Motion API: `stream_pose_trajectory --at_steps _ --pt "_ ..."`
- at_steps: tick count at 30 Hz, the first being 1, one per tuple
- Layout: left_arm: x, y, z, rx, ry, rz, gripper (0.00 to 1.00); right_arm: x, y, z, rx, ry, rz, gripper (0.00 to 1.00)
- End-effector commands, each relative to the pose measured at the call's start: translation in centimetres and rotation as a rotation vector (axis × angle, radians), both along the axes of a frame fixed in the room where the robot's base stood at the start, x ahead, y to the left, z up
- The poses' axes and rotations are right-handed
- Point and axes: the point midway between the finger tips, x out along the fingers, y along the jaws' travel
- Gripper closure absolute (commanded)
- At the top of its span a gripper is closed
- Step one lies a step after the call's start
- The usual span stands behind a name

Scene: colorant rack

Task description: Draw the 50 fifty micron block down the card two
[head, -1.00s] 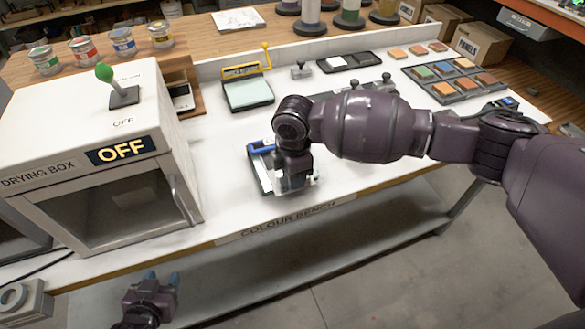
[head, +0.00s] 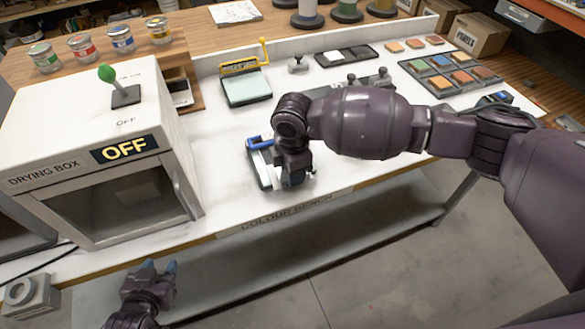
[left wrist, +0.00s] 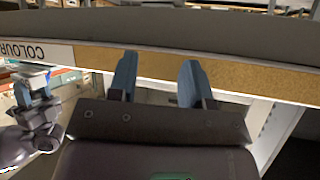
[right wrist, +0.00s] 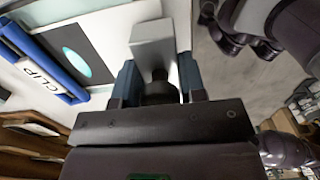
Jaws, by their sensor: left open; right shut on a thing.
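My right gripper (right wrist: 158,82) is shut on the dark knob of a grey block (right wrist: 153,40), over the right side of the board in the right wrist view. No micron mark on the block is readable. Beside it lies a card with a dark area (right wrist: 62,40) and a teal spot of colorant (right wrist: 75,66). A blue bar marked CLIP (right wrist: 45,76) crosses one end; it also shows in the head view (head: 259,142). In the head view my right gripper (head: 290,180) hides much of the card. My left gripper (head: 160,267) is open and empty, below the bench's front edge.
The drying box (head: 85,165), marked OFF, stands at the left. Another grey block (head: 298,65) stands at the back; more knobbed blocks (head: 383,76) show behind my right arm. A green pad (head: 246,88) and a colour tray (head: 450,76) sit farther back. The bench between box and card is clear.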

Motion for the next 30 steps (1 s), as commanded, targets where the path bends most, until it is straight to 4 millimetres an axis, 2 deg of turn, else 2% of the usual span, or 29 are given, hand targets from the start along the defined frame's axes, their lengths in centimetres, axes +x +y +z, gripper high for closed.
stream_pose_trajectory --at_steps 1,7,30 --pt "0.8 -0.1 1.8 0.006 -0.036 -0.005 0.50 0.1 0.0 0.8 0.002 -0.002 0.000 1.00" --pt "0.7 -0.1 2.8 0.004 -0.030 -0.005 0.50 0.1 0.0 2.0 0.002 -0.002 0.000 1.00" --pt "0.3 -0.1 1.8 -0.001 -0.011 -0.002 0.50 0.2 0.0 6.4 0.001 -0.004 -0.001 1.00"
